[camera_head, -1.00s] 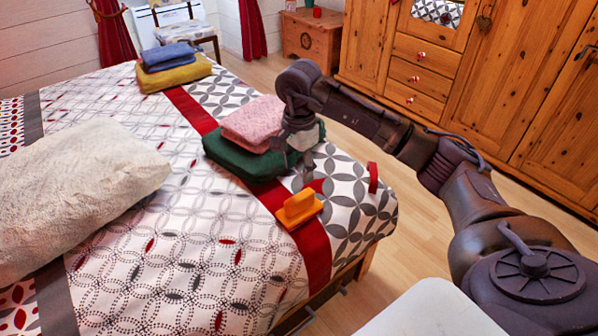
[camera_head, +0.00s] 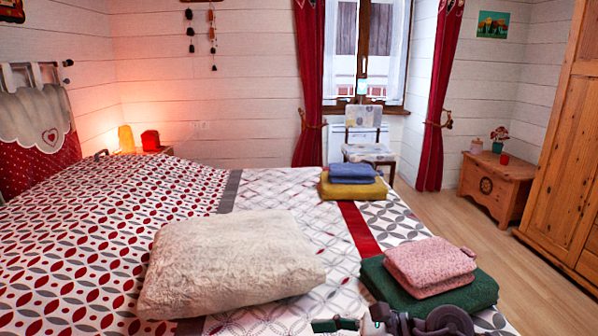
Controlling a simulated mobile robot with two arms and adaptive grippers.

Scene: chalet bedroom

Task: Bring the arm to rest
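My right arm shows only as a small piece at the bottom edge of the head view, in front of the folded green towel (camera_head: 375,277). The part at its left end seems to be my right gripper (camera_head: 345,324); it is mostly cut off by the frame, and its fingers cannot be made out. A folded pink towel (camera_head: 428,262) lies on the green one. My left arm and gripper are not in view.
The bed (camera_head: 100,225) fills the foreground, with a cream pillow (camera_head: 235,262) and folded blue (camera_head: 350,173) and yellow (camera_head: 350,190) towels. A chair (camera_head: 366,140) stands by the window. A wooden chest (camera_head: 500,183) and wardrobe (camera_head: 565,190) stand right, beside bare floor (camera_head: 450,215).

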